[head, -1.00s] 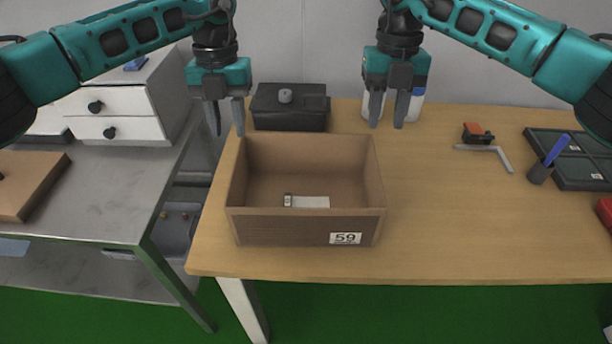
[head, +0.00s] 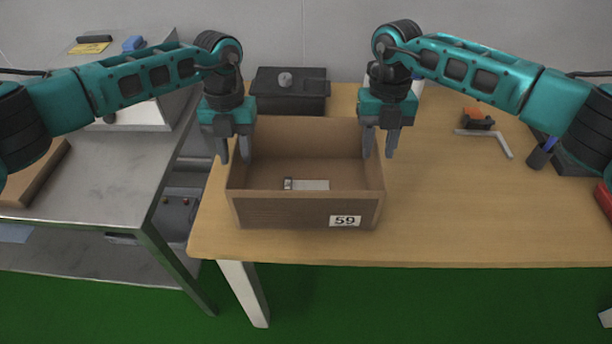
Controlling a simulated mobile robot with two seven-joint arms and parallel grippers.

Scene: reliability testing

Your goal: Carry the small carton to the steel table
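The small carton (head: 290,211) is an open-topped brown cardboard box with a "59" label, standing upright on the wooden table (head: 470,220). Inside on its floor lies a small pale item with a metallic end (head: 310,185). My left gripper (head: 236,158) points down at the carton's left wall, its fingers apart on either side of the rim. My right gripper (head: 379,154) points down at the right wall, fingers also apart around the rim. Whether any finger touches the cardboard I cannot tell. The steel table (head: 115,180) stands to the left, its grey top partly bare.
A black box (head: 290,92) stands behind the carton. An orange-black tool (head: 477,118) and an L-shaped bar (head: 490,136) lie right. A gap separates the tables.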

